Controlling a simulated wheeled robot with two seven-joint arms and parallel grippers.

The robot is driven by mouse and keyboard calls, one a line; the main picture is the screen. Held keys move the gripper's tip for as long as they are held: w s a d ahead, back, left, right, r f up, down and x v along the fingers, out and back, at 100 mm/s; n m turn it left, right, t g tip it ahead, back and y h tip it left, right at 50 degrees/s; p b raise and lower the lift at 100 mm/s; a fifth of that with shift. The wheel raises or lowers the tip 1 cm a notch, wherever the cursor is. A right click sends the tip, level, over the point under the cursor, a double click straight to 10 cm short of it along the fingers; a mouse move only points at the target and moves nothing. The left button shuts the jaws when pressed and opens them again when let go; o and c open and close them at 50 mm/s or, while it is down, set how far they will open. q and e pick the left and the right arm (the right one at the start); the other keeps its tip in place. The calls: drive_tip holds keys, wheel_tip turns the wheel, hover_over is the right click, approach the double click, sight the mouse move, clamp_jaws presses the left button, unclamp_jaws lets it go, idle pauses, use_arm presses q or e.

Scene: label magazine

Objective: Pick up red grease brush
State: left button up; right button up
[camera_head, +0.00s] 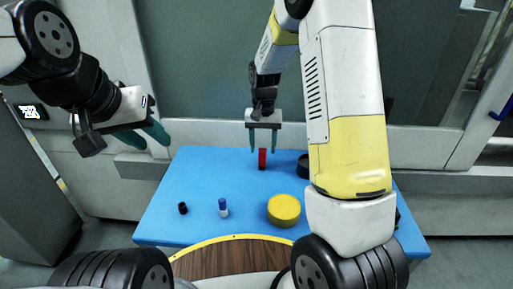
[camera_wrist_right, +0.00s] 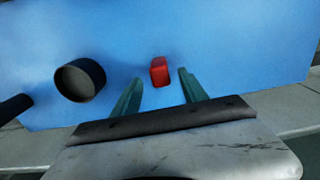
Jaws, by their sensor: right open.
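The red grease brush (camera_head: 262,159) stands on the blue table near its far edge in the head view. In the right wrist view the red brush (camera_wrist_right: 160,71) is seen between and just beyond the fingertips. My right gripper (camera_head: 262,151) is open with its two teal fingers on either side of the brush; it also shows in the right wrist view (camera_wrist_right: 160,76). Whether the fingers touch it I cannot tell, but gaps show on both sides. My left gripper (camera_head: 163,137) is at the left, off the table, empty, its fingers seen from the side.
The blue table (camera_head: 180,180) also holds a yellow round tin (camera_head: 284,210), a blue and white small bottle (camera_head: 223,208), a small black cap (camera_head: 182,208) and a black cup (camera_wrist_right: 80,80) near the brush. My right arm hides the table's right part. The left middle is clear.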

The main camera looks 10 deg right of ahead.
sight(262, 158)
wheel_tip(262, 158, down, 5)
drive_tip(key=shift+s+a+f, duration=0.1)
drive_tip(key=shift+s, duration=0.05)
drive_tip(key=shift+c, duration=0.4)
clamp_jaws()
